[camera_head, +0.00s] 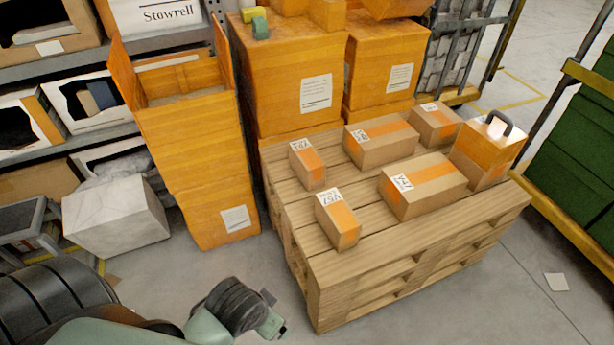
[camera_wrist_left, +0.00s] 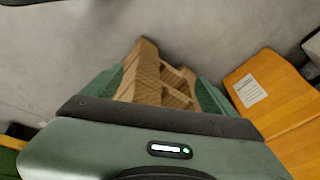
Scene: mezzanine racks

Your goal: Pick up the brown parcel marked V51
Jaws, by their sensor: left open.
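Several brown parcels with orange tape and white labels lie on a stack of wooden pallets (camera_head: 330,275). The labels are small; I cannot read V51 surely on any. A small parcel (camera_head: 343,228) is at the near left, another small one (camera_head: 309,170) behind it. A wider parcel (camera_head: 380,145) is at the back middle, one (camera_head: 436,125) at the back right, and a large one (camera_head: 428,194) at the near right, its label resembling V47. My left gripper (camera_head: 272,318) is low, left of the pallets, apart from the parcels. In the left wrist view it (camera_wrist_left: 160,85) is open and empty.
Tall orange cartons (camera_head: 197,150) stand left of the pallets and more (camera_head: 290,85) behind. An orange box with a dark handle (camera_head: 483,155) sits at the pallet's right corner. A grey-white box (camera_head: 115,217) is on the floor at left.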

